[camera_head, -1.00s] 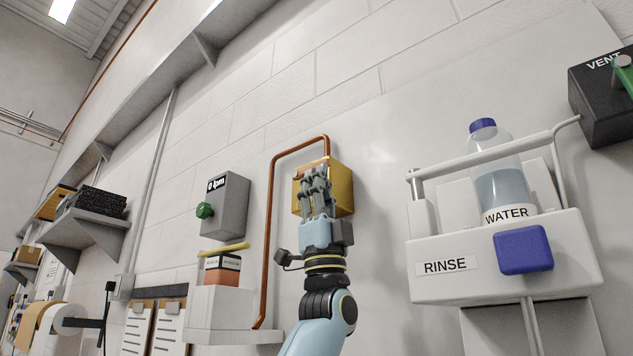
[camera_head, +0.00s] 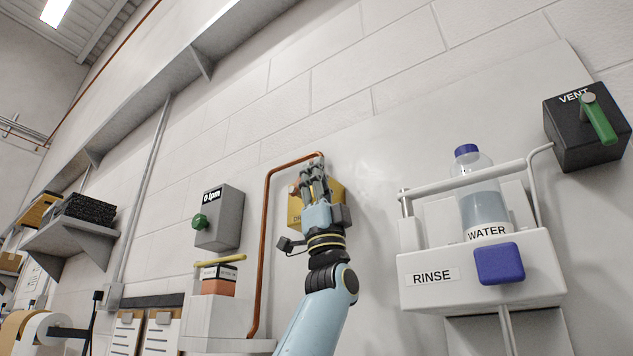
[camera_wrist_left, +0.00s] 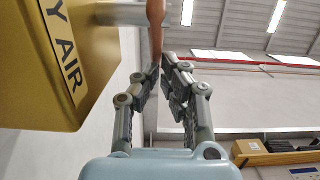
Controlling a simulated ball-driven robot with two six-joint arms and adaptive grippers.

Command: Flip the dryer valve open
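The dryer valve is a yellow box (camera_head: 338,192) on the wall, with a label ending in "Y AIR" in the left wrist view (camera_wrist_left: 62,48). Its orange-brown lever (camera_wrist_left: 155,28) sits by a silver stem (camera_wrist_left: 120,13) on the box's front. My left gripper (camera_head: 314,168) is in front of the box and covers much of it in the head view. In the left wrist view its fingers (camera_wrist_left: 161,66) are drawn close together, with the lever's end between the tips. My right gripper is in neither view.
A copper pipe (camera_head: 264,230) loops left of the box. To the right are the white rinse unit (camera_head: 530,270), a water bottle (camera_head: 482,202) and the black vent box (camera_head: 568,140).

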